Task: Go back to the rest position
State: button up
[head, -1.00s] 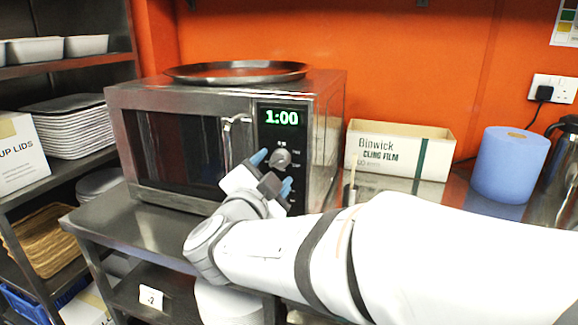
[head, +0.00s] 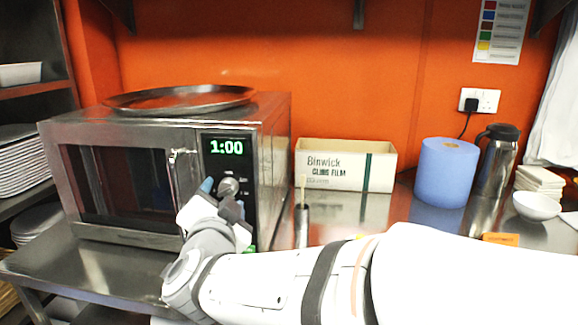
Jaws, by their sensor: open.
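My gripper (head: 222,190) is in front of the microwave's control panel, just below its knob. Its two blue-grey fingertips are apart, with nothing seen between them. The microwave (head: 120,235) is steel with a dark door window, and its door looks shut. Its display (head: 226,147) reads 1:00 in green. The round knob (head: 228,187) sits under the display, close to the fingertips; I cannot tell whether they touch it. My arm reaches in from the lower right and hides the counter's front edge there. A green spot shows beside my gripper, low on the panel.
A round steel tray (head: 180,99) lies on the microwave. Behind my arm on the counter stand a cling film box (head: 345,168), a blue paper roll (head: 446,172), a steel flask (head: 496,160) and a white bowl (head: 536,206). A shelf with stacked plates (head: 18,165) is at left.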

jog(key=w+d+n+g+y+p, duration=0.2)
jog(key=d+n+g+y+p, duration=0.1)
jog(key=d+n, duration=0.2)
jog(key=s+d+f+g+h+p, duration=0.2)
jog(key=s+d+g, duration=0.2)
jog(key=d, duration=0.4)
jog(key=s+d+f+n+g+h+p, duration=0.1)
jog(key=s+d+f+g+h+p, duration=0.1)
jog(key=s+d, duration=0.5)
jog(key=s+d+f+n+g+h+p, duration=0.1)
jog(key=s+d+f+g+p, duration=0.3)
jog(key=d, duration=0.6)
jog(key=shift+s+d+g+h, duration=0.4)
jog(key=shift+s+g, duration=0.7)
jog(key=shift+s, duration=0.1)
